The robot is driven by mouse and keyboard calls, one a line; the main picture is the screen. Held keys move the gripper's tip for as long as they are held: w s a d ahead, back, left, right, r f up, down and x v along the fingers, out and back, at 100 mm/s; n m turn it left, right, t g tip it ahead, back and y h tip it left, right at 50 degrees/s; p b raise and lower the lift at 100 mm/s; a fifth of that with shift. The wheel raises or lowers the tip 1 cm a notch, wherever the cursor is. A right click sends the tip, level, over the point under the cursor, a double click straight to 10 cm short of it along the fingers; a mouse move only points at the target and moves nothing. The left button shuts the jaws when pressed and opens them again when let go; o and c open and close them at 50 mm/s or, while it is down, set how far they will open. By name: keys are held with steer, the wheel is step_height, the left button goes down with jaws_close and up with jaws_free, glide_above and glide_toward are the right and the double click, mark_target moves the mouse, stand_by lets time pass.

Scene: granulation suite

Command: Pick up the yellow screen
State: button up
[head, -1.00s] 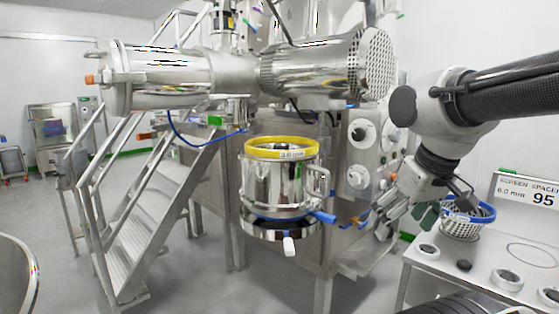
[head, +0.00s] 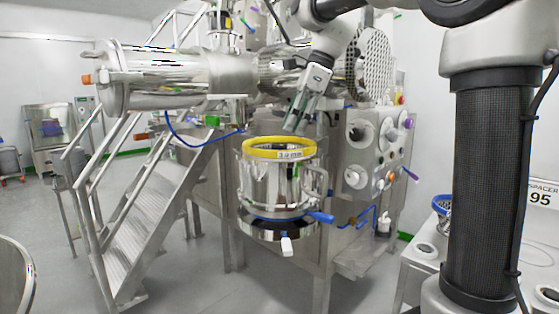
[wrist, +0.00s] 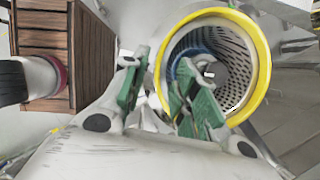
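The yellow screen (head: 279,145) is a yellow ring with a "3.0 mm" label, seated on top of a steel housing (head: 275,187) on the machine. In the wrist view its yellow rim (wrist: 262,62) surrounds a perforated metal basket (wrist: 240,58). My gripper (head: 290,128) is above the ring in the head view, pointing down. In the wrist view the two green-padded fingers (wrist: 160,92) stand apart with a gap between them. One finger overlaps the ring's opening and the other is outside its left side.
A blue-rimmed basket (head: 441,204) stands on a side table (head: 424,256) at the right, partly hidden by my arm. Steel stairs (head: 145,210) stand left of the housing.

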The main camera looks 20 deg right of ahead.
steer(key=x, duration=0.6)
steer(key=shift+w+d, duration=0.1)
steer(key=shift+w, duration=0.1)
jaws_close()
